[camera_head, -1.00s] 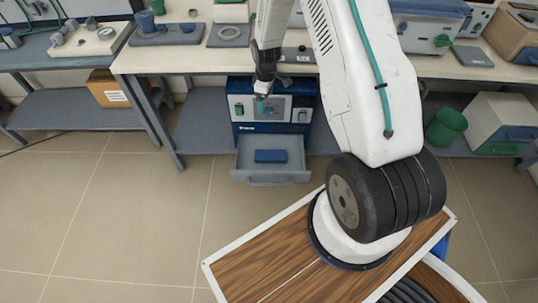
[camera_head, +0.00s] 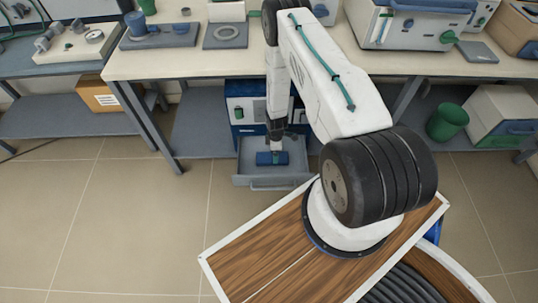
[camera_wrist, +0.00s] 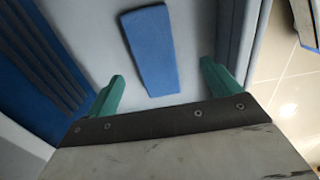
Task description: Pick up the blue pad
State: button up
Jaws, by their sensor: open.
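The blue pad (camera_head: 264,158) lies flat in the open grey drawer (camera_head: 270,183) of the blue-and-white cabinet under the bench. In the wrist view the blue pad (camera_wrist: 150,50) is a plain blue rectangle on the grey drawer floor (camera_wrist: 95,40). My gripper (camera_head: 275,154) hangs over the drawer, pointing down. In the wrist view my gripper (camera_wrist: 160,85) is open and empty, with its two green fingers apart. The pad lies in line with the gap between them, mostly beyond the fingertips. The gripper hides part of the pad in the head view.
The drawer belongs to the cabinet (camera_head: 242,105); the drawer walls stand around the pad. The bench top (camera_head: 180,65) is above and behind. A green bin (camera_head: 447,121) and a box (camera_head: 487,120) stand on the right shelf. The floor in front is clear.

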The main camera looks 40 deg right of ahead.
aim_at(272, 157)
jog(key=shift+w+a+f, duration=0.1)
jog(key=shift+w, duration=0.3)
jog(key=shift+w+f, duration=0.15)
jog(key=shift+f, duration=0.15)
jog(key=f, duration=0.7)
jog(key=shift+w+a, duration=0.15)
jog(key=shift+w, duration=0.05)
jog(key=shift+c, duration=0.3)
jog(key=c, duration=1)
